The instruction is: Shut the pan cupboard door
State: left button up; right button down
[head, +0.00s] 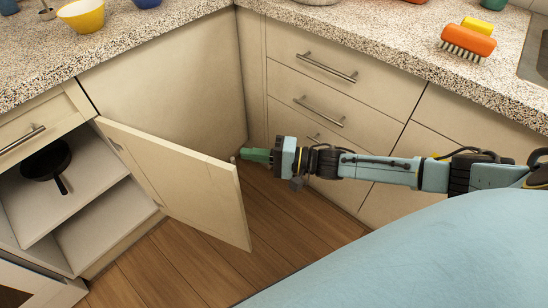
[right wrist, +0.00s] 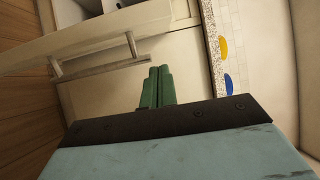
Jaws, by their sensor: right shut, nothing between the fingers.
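The pan cupboard door (head: 180,180) stands wide open in the head view, swung out from the cabinet on the left. Behind it, a black pan (head: 46,165) sits on the upper shelf of the open cupboard (head: 110,225). My right gripper (head: 246,155) is shut and empty, its green fingers near the upper free corner of the door. I cannot tell whether they touch it. In the right wrist view the shut green fingers (right wrist: 156,88) point toward pale cabinet panels, with a bar handle (right wrist: 95,68) to their left. My left gripper is not in view.
Drawers with bar handles (head: 326,67) line the right side, behind my right arm. The speckled countertop (head: 180,30) holds a yellow bowl (head: 82,15) and an orange brush (head: 467,40). The wooden floor (head: 270,215) around the door is clear.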

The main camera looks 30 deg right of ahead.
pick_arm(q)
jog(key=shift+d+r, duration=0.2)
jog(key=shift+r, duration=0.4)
pick_arm(e)
jog(key=s+a, duration=0.2)
jog(key=a, duration=0.1)
jog(key=shift+s+a, duration=0.15)
jog(key=shift+s, duration=0.1)
jog(key=shift+s+a, duration=0.1)
